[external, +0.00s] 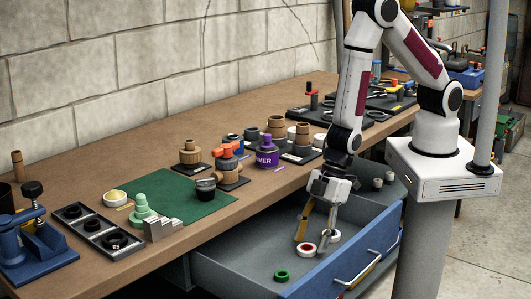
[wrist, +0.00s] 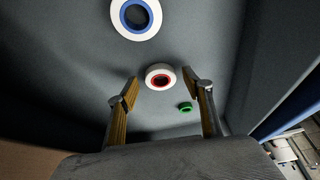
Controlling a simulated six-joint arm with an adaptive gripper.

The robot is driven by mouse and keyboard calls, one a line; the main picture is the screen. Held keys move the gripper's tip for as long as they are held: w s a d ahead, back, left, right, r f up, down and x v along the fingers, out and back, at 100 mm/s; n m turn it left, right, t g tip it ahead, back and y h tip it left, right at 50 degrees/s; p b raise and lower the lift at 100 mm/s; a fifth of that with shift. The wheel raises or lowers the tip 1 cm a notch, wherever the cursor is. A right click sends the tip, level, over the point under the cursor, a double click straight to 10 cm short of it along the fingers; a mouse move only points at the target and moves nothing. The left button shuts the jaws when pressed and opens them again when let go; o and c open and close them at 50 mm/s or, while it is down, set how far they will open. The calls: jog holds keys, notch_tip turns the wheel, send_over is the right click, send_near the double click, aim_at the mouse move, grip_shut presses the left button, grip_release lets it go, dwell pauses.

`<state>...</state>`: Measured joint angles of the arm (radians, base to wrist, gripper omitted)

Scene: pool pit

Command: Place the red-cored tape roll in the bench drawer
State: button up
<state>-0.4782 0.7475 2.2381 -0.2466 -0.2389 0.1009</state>
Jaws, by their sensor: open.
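The red-cored tape roll (external: 307,250), white with a red inner ring, is inside the open blue bench drawer (external: 236,272). It also shows in the wrist view (wrist: 160,84), seemingly on the grey drawer floor. My gripper (external: 314,238) points down into the drawer, its two yellowish fingers spread. In the wrist view my gripper (wrist: 160,77) has its fingertips on either side of the roll, with gaps showing. I cannot tell whether the tips reach down to the roll's height.
A blue-cored white roll (wrist: 136,16) and a small green ring (external: 281,275) also lie in the drawer. The drawer front with its handle (external: 357,272) rises at the right. The bench top (external: 240,125) above holds jars, a green mat (external: 178,197) and a vise (external: 36,245).

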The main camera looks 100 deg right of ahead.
jog(key=v, duration=0.7)
dwell(0.4)
dwell(0.7)
jog(key=s+d+r+m+t+h, duration=0.1)
jog(key=d+r+m, duration=0.1)
jog(key=d+r, duration=0.65)
jog(key=s+d+r+m+t+h, duration=0.1)
jog(key=d+r+m, duration=0.1)
jog(key=d+r, duration=0.65)
jog(key=s+d+r+m, duration=0.1)
jog(key=s+d+r, duration=0.1)
jog(key=s+r, duration=0.4)
jog(key=s+d+r+m, duration=0.2)
jog(key=s+d+r, duration=0.1)
jog(key=s+r, duration=0.4)
jog(key=s, duration=0.3)
jog(key=shift+h, duration=0.3)
jog(key=shift+d+r, duration=0.1)
dwell(0.4)
